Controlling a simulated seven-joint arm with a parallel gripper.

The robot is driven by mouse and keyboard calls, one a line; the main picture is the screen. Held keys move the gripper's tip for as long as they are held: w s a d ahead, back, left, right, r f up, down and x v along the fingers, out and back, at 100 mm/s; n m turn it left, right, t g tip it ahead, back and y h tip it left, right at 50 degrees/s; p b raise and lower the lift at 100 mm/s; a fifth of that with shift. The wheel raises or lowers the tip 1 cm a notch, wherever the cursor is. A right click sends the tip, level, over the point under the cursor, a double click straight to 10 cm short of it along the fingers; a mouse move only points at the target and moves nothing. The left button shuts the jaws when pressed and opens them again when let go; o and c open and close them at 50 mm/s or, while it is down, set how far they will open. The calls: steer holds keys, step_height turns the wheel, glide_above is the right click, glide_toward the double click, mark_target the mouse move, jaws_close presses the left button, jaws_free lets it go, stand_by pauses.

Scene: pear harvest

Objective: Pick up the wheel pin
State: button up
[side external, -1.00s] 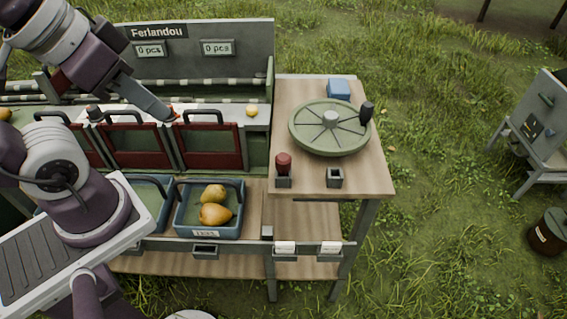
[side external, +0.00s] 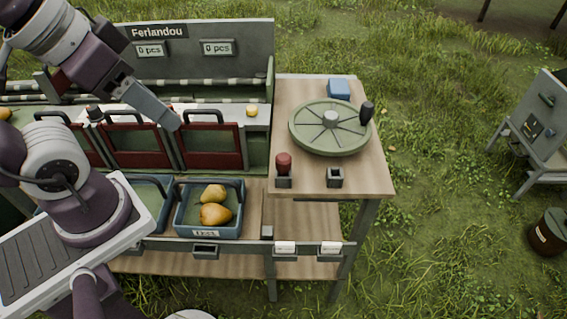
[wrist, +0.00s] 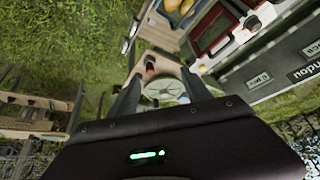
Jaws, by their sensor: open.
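The wheel pin, which I take to be the red-headed pin (side external: 284,163), stands upright in a small dark holder (side external: 284,182) at the front left of the wooden side table. It also shows in the wrist view (wrist: 150,64), between my fingers but well beyond them. The round green wheel (side external: 318,140) with dark spokes, a grey hub and a black knob lies behind the pin. My gripper (wrist: 160,76) is open and empty. In the side view its end (side external: 174,124) hangs over the red-framed bins, left of the pin and apart from it.
A second small holder (side external: 335,178), apparently empty, stands right of the pin. A blue block (side external: 339,89) lies at the table's back. Red-framed bins with upright handles (side external: 210,145) and a blue crate (side external: 181,222) with pears stand left. Grass is right of the table.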

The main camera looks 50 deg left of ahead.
steer(key=n+g, duration=0.5)
steer(key=n, duration=1.2)
glide_above(284, 157)
steer(key=a, duration=0.2)
steer(key=f, duration=1.3)
steer(key=shift+w+d+f, duration=0.2)
steer(key=shift+w+d, duration=0.05)
steer(key=shift+w, duration=0.1)
steer(key=shift+n+g, duration=0.3)
steer(key=shift+n, duration=0.2)
steer(key=f, duration=0.2)
steer(key=d+f, duration=0.1)
steer(key=f, duration=0.5)
steer(key=shift+s+d, duration=0.2)
steer(key=shift+s, duration=0.1)
steer(key=shift+r, duration=0.1)
jaws_close()
